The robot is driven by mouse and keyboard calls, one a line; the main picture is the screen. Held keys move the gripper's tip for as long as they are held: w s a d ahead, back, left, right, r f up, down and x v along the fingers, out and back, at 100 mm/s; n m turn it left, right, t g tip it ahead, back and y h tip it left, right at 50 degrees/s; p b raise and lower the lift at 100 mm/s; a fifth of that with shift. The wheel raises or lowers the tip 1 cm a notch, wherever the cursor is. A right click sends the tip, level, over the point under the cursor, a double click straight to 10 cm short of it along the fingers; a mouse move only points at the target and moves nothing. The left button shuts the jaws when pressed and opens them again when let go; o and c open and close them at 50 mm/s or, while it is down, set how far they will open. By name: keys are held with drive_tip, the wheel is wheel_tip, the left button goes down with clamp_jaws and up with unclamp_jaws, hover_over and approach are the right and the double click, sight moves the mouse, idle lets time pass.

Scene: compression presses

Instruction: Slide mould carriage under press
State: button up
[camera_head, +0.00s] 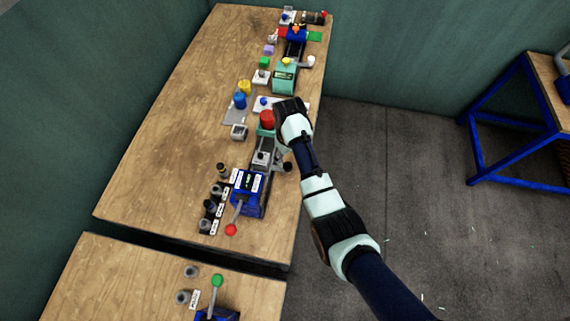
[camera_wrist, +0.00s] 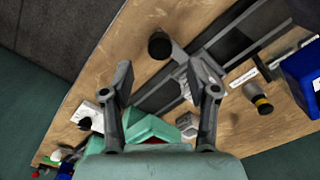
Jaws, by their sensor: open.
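The mould carriage (camera_head: 262,158) is a grey metal block on a dark rail beside the blue press (camera_head: 247,192), on the bench. In the wrist view, the carriage (camera_wrist: 202,70) shows partly behind my right finger. A black round knob (camera_wrist: 158,45) on a short metal stem sticks out from the carriage's side; it also shows in the head view (camera_head: 287,167). My gripper (camera_head: 281,158) is beside the carriage, above the bench's right edge. In the wrist view, my gripper (camera_wrist: 160,78) is open and empty, with the knob beyond the fingertips. The blue press (camera_wrist: 302,75) is at the right there.
A green machine with a red cylinder (camera_head: 267,120) stands at the rail's far end, close to my wrist. Several small cylinders on a dark labelled strip (camera_head: 213,207) lie left of the blue press. A lever with a red ball (camera_head: 231,230) leans out in front. The left of the bench is clear.

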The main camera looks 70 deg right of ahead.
sight(288, 165)
wheel_tip(288, 165, down, 6)
drive_tip(key=shift+f+b, duration=0.15)
drive_tip(key=shift+b, duration=0.55)
drive_tip(key=shift+c, duration=0.3)
clamp_jaws()
